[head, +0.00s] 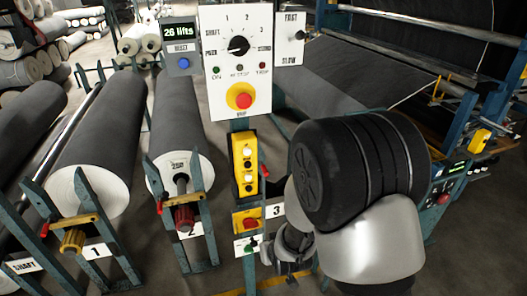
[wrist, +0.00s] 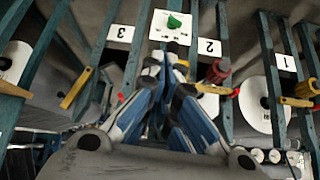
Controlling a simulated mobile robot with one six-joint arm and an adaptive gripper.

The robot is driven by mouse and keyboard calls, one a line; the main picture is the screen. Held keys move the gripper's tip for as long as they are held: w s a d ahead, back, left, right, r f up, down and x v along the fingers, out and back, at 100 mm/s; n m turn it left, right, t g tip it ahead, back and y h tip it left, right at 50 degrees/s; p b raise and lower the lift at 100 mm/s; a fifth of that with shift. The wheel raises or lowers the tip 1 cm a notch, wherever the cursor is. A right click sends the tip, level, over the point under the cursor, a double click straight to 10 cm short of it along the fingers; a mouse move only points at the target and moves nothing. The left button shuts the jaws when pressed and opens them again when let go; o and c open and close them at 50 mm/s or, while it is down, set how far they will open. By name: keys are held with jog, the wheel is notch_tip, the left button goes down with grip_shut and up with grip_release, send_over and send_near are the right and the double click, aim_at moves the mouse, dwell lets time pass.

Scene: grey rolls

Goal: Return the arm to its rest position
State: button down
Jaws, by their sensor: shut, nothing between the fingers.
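My arm reaches in from the lower right of the head view, with a black joint and pale grey links. My gripper (head: 285,250) shows low in front of the control post, partly hidden behind my own arm. In the wrist view my gripper (wrist: 168,62) has its blue and white fingers together, with nothing between them. The fingertips appear close below the white plate with the green knob (wrist: 172,22); I cannot tell whether they touch. In the head view the green knob (head: 252,245) is left of the gripper.
The control panel (head: 238,60) has a dial and a red button. A yellow button box (head: 244,163) hangs below it. Large grey rolls (head: 95,145) lie on blue stands to the left. A machine with fabric (head: 375,75) stands at right. Floor shows between the stands.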

jog(key=s+d+r, duration=0.2)
jog(key=r, duration=0.4)
jog(key=s+d+r, duration=0.2)
jog(key=d+r, duration=0.1)
jog(key=r, duration=0.3)
jog(key=s+d+r+g, duration=0.1)
jog(key=s+d+r, duration=0.1)
jog(key=s+r, duration=0.2)
jog(key=s+d+r+m+h, duration=0.1)
jog(key=s+r, duration=0.3)
jog(key=s, duration=0.6)
jog(key=s+d+r+m+g, duration=0.1)
jog(key=s+d+r, duration=0.3)
jog(key=s, duration=0.4)
jog(key=shift+r+g+h, duration=0.3)
jog(key=shift+r, duration=0.2)
